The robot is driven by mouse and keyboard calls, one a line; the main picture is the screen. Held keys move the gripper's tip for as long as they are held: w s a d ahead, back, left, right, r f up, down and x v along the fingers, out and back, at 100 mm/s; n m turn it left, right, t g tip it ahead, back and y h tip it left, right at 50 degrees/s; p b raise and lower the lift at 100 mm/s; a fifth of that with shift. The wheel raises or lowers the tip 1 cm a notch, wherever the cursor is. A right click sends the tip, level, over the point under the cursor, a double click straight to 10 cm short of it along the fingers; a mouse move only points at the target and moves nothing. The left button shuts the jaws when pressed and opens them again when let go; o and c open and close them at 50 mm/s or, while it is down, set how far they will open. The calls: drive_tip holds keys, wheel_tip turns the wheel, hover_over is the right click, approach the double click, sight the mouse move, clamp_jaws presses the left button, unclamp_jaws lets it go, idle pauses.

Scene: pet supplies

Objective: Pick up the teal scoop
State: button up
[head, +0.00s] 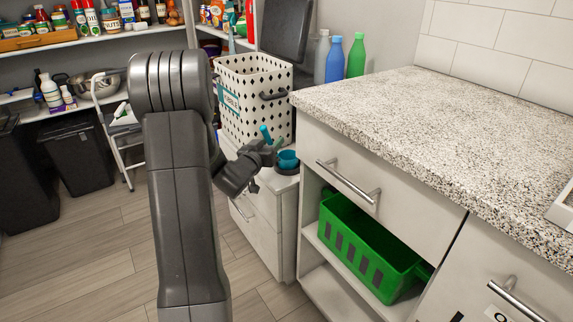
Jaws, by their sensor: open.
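The teal scoop (288,159) shows in the head view as a small cup shape on the low white cabinet, beside the white basket. A teal handle-like piece (266,135) sticks up just left of it; I cannot tell whether the two are joined. My gripper (262,167) is open, close to the left of the teal cup, and partly covers the area between. Whether the fingers touch the scoop cannot be told.
A white perforated basket (250,72) with a teal label stands behind my gripper. The speckled counter (430,120) and its drawer rise at right. A green basket (362,245) sits on a shelf below. Several bottles (334,60) stand behind.

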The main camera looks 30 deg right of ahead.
drive_tip(key=shift+d, duration=0.1)
drive_tip(key=shift+c, duration=0.4)
clamp_jaws()
drive_tip(key=shift+r, duration=0.1)
